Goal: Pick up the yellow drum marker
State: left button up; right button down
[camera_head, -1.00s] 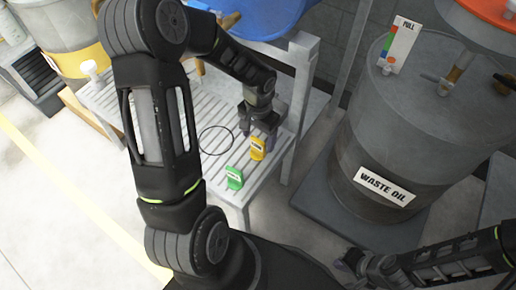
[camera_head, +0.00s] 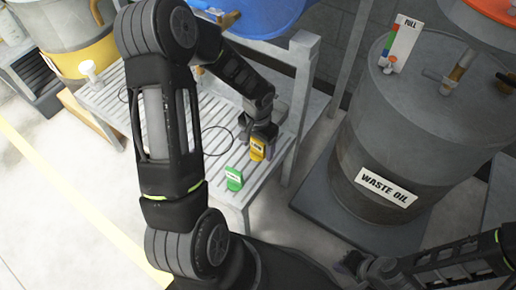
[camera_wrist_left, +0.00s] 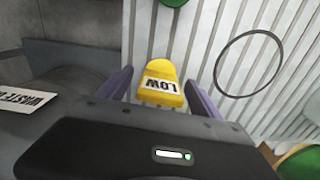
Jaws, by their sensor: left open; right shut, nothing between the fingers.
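The yellow drum marker (camera_head: 257,149), with a white label reading LOW, stands on the slatted grey bench near its right end. It also shows in the left wrist view (camera_wrist_left: 161,86), upside down, between my two fingers. My left gripper (camera_head: 260,138) is open and right at the marker, one finger on each side; a gap shows between the fingers and the marker. My right gripper (camera_head: 348,264) is low at the bottom of the head view, shut and empty, away from the bench.
A green marker (camera_head: 234,178) stands on the bench close to the yellow one. A thin dark ring (camera_head: 216,141) lies to the left. A bench post (camera_head: 299,110) rises just right of my left gripper. The waste oil drum (camera_head: 420,130) stands further right.

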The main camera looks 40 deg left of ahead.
dwell(0.3)
pick_arm(q)
jog(key=c, duration=1.4)
notch_tip(320, 180, up, 10)
jog(key=p, duration=0.2)
jog(key=shift+p, duration=0.35)
